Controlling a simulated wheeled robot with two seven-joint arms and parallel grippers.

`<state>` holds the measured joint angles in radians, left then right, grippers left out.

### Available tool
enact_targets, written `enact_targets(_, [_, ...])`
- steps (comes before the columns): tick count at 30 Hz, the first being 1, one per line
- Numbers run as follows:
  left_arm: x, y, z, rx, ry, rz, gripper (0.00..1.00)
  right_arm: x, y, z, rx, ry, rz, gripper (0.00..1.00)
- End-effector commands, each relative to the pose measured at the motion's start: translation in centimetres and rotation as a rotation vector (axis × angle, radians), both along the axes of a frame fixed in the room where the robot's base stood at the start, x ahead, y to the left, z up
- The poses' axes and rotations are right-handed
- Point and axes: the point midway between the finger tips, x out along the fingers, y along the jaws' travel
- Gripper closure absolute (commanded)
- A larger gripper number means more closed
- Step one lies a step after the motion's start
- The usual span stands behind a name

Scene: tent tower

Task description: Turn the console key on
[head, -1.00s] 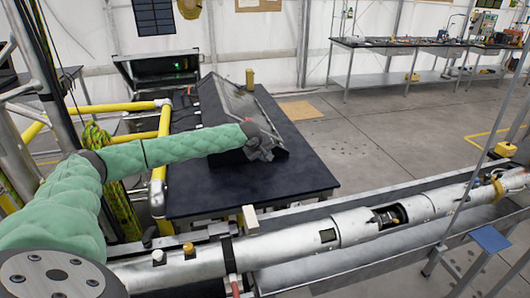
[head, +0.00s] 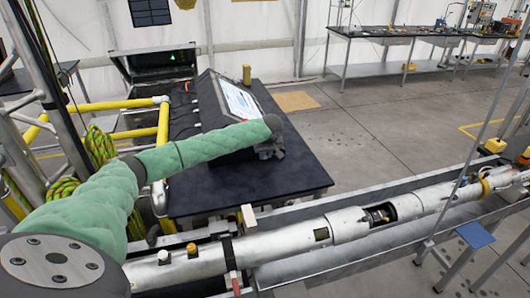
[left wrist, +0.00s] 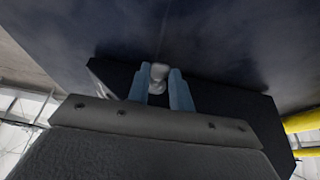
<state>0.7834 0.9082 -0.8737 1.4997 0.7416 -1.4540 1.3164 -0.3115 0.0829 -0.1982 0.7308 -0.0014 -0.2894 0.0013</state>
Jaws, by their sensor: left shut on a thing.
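The console (head: 208,112) is a dark sloped box on the black table, with a lit white and blue screen (head: 240,100). My left arm reaches across its front, and my left gripper (head: 268,152) is at its near right end. In the left wrist view, the two blue-grey fingers of the gripper (left wrist: 160,88) are shut on a small pale knob-like piece, which looks like the key (left wrist: 159,73). The dark console body lies behind the fingers. In the head view the key is hidden behind my gripper. My right gripper is in neither view.
The black table (head: 295,182) has bare room right of the console. Yellow rails (head: 110,105) stand to its left. A long silver tube (head: 290,243) lies in a trough along the near side. A small yellow cylinder (head: 247,74) stands behind the console.

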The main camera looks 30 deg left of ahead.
Motion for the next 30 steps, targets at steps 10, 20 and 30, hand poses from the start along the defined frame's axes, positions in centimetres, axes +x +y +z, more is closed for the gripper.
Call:
enact_targets(10, [-0.06, -0.02, -0.28, 0.015, 0.021, 0.0, 1.0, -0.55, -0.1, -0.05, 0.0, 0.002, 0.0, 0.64])
enact_targets(20, [-0.04, -0.03, -0.23, 0.015, 0.019, 0.0, 0.56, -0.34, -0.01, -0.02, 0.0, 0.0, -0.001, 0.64])
enact_targets(30, [-0.04, -0.15, 0.13, 0.014, 0.016, 0.0, 0.56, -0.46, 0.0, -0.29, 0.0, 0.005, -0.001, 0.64])
